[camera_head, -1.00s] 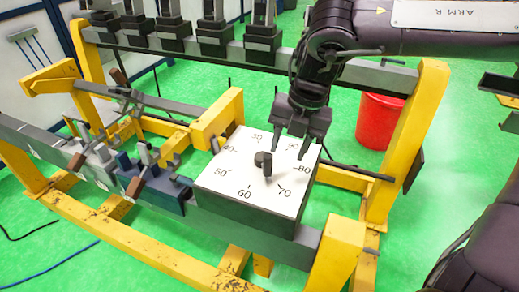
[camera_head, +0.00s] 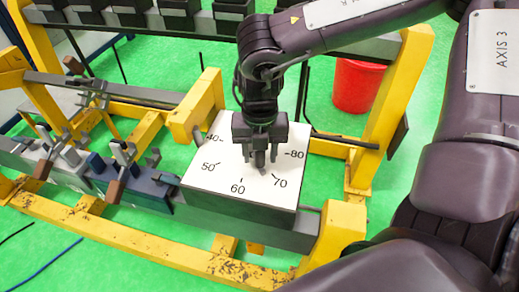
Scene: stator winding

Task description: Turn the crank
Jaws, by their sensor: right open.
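A white dial plate (camera_head: 207,187) on a grey box carries numbers; 40, 50, 60, 70 and 80 show. A small dark upright knob (camera_head: 259,160), which looks like the crank, stands at the plate's middle and is partly hidden. My right gripper (camera_head: 261,155) points down over the plate, its fingers on either side of the knob. It is open; I cannot tell whether a finger touches the knob. My left gripper is not in view.
The box sits in a yellow frame (camera_head: 352,238). Left of it are small blue and grey clamps with brown handles (camera_head: 115,191). A red bucket (camera_head: 360,88) stands behind on the green floor. A row of dark blocks (camera_head: 180,14) lines the back rail.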

